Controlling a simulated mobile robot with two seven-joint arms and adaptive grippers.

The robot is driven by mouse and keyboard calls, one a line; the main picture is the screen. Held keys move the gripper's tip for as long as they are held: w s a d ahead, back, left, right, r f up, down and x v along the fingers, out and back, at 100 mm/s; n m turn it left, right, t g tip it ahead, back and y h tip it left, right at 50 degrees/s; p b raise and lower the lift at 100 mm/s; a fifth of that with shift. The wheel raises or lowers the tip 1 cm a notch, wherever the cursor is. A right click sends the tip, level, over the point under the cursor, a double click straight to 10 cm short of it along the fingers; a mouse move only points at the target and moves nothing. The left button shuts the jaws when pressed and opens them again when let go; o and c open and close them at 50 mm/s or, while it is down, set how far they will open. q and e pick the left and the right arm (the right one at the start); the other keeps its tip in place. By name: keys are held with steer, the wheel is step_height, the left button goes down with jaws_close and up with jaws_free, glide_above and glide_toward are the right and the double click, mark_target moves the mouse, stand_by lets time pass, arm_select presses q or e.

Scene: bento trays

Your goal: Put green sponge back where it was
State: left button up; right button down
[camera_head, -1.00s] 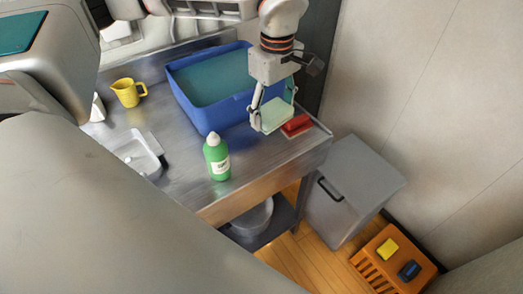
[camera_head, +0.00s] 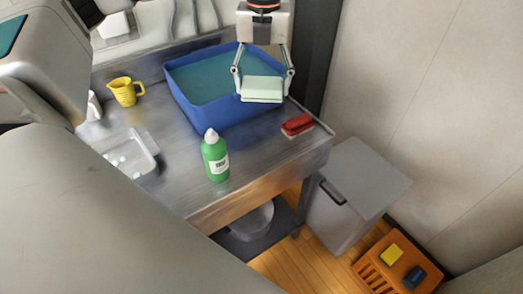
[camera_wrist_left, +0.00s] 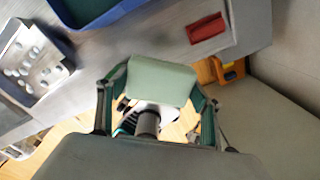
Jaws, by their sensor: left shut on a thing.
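The pale green sponge (camera_head: 262,84) is held between the two fingers of my left gripper (camera_head: 264,88). It hangs in front of the blue tub's right end in the head view, apparently above the counter. In the left wrist view the sponge (camera_wrist_left: 160,82) sits between the fingers (camera_wrist_left: 155,95), its broad face visible. The left gripper is shut on it. My right gripper is not in view.
A red brush (camera_head: 297,124) lies at the counter's right end. A grey bin (camera_head: 355,195) and orange crate (camera_head: 375,270) are on the floor.

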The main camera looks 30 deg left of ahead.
mark_target(261, 149)
arm_select(q)
steer(key=n, duration=0.2)
steer(key=shift+a+r+n, duration=0.1)
steer(key=shift+a+n, duration=0.1)
steer(key=shift+n, duration=0.2)
step_height(261, 149, down, 20)
steer(key=shift+r, duration=0.1)
steer(key=shift+b, duration=0.3)
steer(key=o, duration=1)
step_height(261, 149, up, 12)
steer(key=shift+r, duration=0.1)
stand_by(0.4)
